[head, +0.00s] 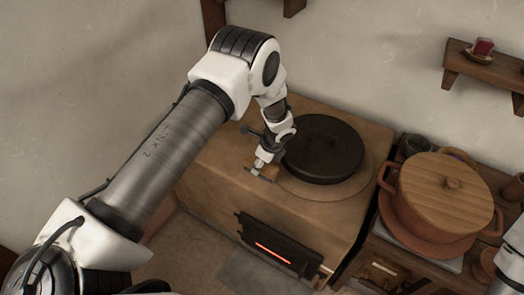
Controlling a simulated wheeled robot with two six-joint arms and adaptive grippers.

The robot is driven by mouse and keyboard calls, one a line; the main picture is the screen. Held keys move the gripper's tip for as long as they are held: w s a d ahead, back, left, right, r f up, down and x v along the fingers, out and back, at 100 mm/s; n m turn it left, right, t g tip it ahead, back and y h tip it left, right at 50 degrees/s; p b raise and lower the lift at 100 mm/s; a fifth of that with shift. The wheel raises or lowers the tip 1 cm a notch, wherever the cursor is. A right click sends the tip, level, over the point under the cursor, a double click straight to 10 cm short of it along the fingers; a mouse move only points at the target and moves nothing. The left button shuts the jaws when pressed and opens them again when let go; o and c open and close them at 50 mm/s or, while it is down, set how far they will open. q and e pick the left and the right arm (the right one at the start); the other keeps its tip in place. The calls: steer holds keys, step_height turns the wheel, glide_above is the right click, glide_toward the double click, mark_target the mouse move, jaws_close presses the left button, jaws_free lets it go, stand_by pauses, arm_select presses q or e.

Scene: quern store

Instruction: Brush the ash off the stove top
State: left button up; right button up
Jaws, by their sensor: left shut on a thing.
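The stove (215,185) is a tan block with a round black plate or lid (324,149) on its top. A dark fire door with a glowing orange slit (273,253) is in its front. My left gripper (263,171) is low over the stove top, just left of the black plate. It is shut on a small brown thing (270,173), perhaps the brush, mostly hidden by the fingers. I cannot tell whether it touches the stove top. I cannot make out ash. My right gripper is out of view; only part of my right arm shows at the right edge.
A terracotta pot (432,205) with a wooden lid stands on a wooden cabinet (379,270) right of the stove. Small dark vessels stand behind it. A wall shelf (485,68) holds a small red item. The stove top's left part is clear.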

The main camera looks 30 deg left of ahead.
arm_select(q)
steer(key=shift+a+r+p, duration=0.1)
steer(key=shift+r+p, duration=0.7)
steer(key=shift+r, duration=0.55)
